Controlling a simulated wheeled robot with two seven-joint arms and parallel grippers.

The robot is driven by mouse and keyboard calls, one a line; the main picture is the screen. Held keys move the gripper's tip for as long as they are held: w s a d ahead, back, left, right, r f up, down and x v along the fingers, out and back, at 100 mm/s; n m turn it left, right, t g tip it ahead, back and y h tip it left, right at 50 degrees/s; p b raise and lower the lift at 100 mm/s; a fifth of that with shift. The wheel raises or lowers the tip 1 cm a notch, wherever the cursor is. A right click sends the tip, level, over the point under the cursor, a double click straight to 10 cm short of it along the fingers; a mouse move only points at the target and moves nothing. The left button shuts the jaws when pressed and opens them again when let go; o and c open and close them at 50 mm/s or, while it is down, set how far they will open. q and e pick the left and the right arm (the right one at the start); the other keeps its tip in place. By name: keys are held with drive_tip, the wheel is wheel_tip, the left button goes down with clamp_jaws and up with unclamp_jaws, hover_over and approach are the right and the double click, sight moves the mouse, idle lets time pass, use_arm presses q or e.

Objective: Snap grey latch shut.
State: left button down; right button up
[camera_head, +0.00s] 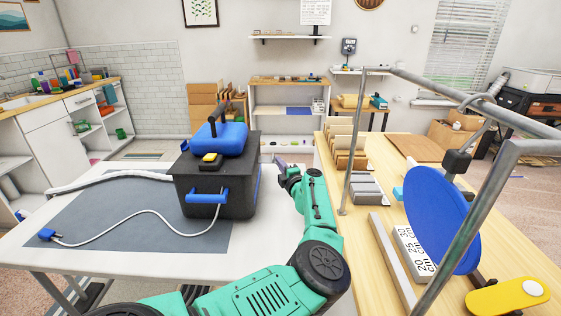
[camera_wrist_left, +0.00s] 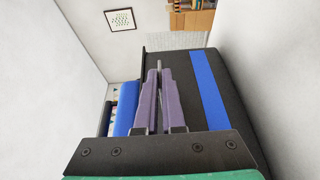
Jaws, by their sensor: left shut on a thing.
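A dark grey box (camera_head: 215,190) stands on a grey mat on the white table, with a blue bar handle (camera_head: 207,197) on its front. A blue block (camera_head: 218,139) with a black upright handle sits on its lid, beside a small yellow-topped piece (camera_head: 210,158). My left gripper (camera_head: 279,163) is at the box's right side. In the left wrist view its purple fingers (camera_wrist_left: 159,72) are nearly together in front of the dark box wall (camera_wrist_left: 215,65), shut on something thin. This seems to be the grey latch, mostly hidden between the fingers. My right gripper is out of view.
A white cord with a blue plug (camera_head: 47,235) lies across the grey mat (camera_head: 110,225). A wooden table (camera_head: 385,235) to the right holds a metal frame (camera_head: 352,150), a blue disc (camera_head: 440,220) and a yellow piece (camera_head: 507,296). The white table's front left is clear.

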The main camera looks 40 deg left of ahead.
use_arm(q)
wheel_tip(320, 180, up, 5)
drive_tip(key=a+n+h+p, duration=0.15)
drive_tip(key=n+p, duration=0.35)
drive_tip(key=p, duration=0.7)
wheel_tip(320, 180, up, 2)
drive_tip(key=n+t+h+p, duration=0.2)
drive_tip(key=n+h+p, duration=0.4)
drive_tip(key=n+p, duration=0.45)
hover_over(259, 162)
drive_tip(key=p, duration=0.1)
drive_tip(key=shift+s+r+m, duration=0.2)
drive_tip(key=shift+s+m, duration=0.05)
drive_tip(key=shift+m, duration=0.7)
drive_tip(key=shift+d, duration=0.1)
drive_tip(key=c, duration=1)
unclamp_jaws()
drive_tip(key=shift+w, duration=0.1)
